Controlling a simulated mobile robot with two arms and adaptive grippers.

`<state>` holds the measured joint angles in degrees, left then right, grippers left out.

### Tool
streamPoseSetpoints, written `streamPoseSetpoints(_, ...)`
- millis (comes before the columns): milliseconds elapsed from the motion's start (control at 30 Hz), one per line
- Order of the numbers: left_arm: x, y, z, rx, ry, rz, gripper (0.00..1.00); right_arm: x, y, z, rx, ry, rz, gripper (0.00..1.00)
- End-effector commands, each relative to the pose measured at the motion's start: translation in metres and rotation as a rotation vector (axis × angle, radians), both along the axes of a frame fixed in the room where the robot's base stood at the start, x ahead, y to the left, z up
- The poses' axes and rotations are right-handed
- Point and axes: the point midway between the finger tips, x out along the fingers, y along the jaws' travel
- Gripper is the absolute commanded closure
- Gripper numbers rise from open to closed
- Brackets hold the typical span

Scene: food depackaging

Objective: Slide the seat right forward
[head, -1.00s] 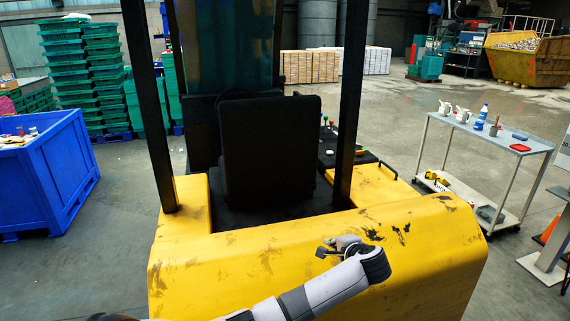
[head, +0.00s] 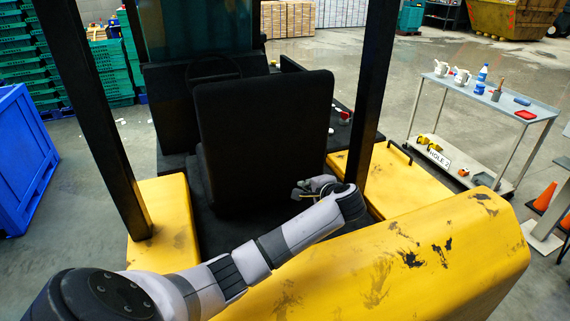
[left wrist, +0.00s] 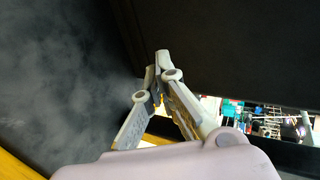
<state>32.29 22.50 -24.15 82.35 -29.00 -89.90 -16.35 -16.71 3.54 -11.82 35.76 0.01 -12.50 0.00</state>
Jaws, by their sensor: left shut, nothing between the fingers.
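The black forklift seat (head: 262,135) stands between the dark posts of the yellow forklift, its backrest facing me. A dark panel, which looks like the seat back (left wrist: 235,45), fills the upper right there, close to the fingertips. I cannot tell whether they touch it. The seat's base and rails are hidden. My right gripper is not in view.
The yellow rear body (head: 400,265) lies in front of the seat. Dark posts (head: 372,95) rise on both sides. A grey trolley (head: 535,108) with bottles and cups stands at right, with orange cones (head: 545,196) nearby. A blue bin (head: 20,165) stands at left.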

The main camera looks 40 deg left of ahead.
Motion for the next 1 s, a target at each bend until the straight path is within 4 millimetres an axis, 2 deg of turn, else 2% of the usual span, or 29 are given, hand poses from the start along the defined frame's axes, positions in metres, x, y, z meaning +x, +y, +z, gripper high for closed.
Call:
streamPoseSetpoints(33, 0.0, 0.001, 0.0, 0.0, 0.0, 0.0, 1.0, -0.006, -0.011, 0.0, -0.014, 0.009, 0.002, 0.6)
streamPoseSetpoints(100, 0.002, 0.004, -0.002, 0.002, 0.001, 0.0, 1.0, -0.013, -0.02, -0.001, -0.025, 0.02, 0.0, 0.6)
streamPoseSetpoints(233, 0.008, 0.017, -0.009, 0.003, 0.001, 0.004, 1.0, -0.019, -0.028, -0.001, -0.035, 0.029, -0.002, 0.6)
streamPoseSetpoints(367, 0.019, 0.038, -0.024, 0.003, 0.001, 0.004, 1.0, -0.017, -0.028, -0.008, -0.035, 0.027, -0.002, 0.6)
streamPoseSetpoints(433, 0.024, 0.047, -0.034, 0.001, -0.002, 0.003, 1.0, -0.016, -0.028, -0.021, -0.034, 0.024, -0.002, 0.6)
streamPoseSetpoints(700, 0.039, 0.076, -0.052, 0.002, -0.001, 0.004, 1.0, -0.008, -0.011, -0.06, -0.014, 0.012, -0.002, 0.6)
streamPoseSetpoints(1000, 0.055, 0.108, -0.049, 0.0, -0.002, 0.002, 1.0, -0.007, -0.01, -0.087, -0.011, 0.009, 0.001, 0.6)
